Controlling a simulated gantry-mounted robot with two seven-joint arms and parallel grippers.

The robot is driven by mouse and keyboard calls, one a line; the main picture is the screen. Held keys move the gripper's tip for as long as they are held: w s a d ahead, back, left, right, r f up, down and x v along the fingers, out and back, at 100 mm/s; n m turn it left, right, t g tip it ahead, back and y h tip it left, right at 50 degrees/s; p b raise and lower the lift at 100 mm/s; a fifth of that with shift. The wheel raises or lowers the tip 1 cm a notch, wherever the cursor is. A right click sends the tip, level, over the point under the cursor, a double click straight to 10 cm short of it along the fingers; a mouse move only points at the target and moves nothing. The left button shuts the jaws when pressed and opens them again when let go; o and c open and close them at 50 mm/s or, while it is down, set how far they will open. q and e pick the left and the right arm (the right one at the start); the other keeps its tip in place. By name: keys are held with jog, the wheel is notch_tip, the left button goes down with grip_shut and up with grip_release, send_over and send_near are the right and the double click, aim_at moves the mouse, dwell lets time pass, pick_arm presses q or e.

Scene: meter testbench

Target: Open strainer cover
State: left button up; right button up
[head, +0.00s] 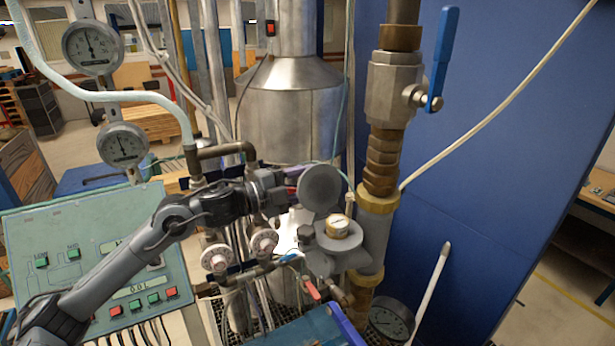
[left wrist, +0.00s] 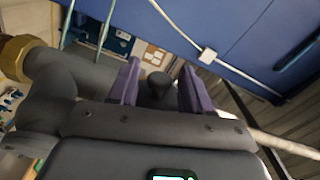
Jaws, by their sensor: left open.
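A round grey disc (head: 319,187), which may be the strainer cover, stands upright with its flat face toward the head camera. It is above a grey fitting with a brass-coloured round top (head: 338,227). My left gripper (head: 292,178) is at the disc's left edge and partly hidden behind it. In the left wrist view, the purple fingers of my left gripper (left wrist: 158,90) are apart. A dark rounded knob (left wrist: 158,84) shows between them; whether they touch it I cannot tell. My right gripper is in neither view.
A vertical pipe with a blue-handled valve (head: 437,60) stands right of the disc. Two handwheels (head: 264,243) (head: 217,258) and pipes lie below my left arm. A green control panel (head: 95,255) is at the left. A blue wall (head: 470,190) closes off the right.

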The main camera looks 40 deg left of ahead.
pick_arm(q)
jog(key=shift+w+d, duration=0.15)
jog(key=shift+w, duration=0.1)
grip_shut()
dwell(0.3)
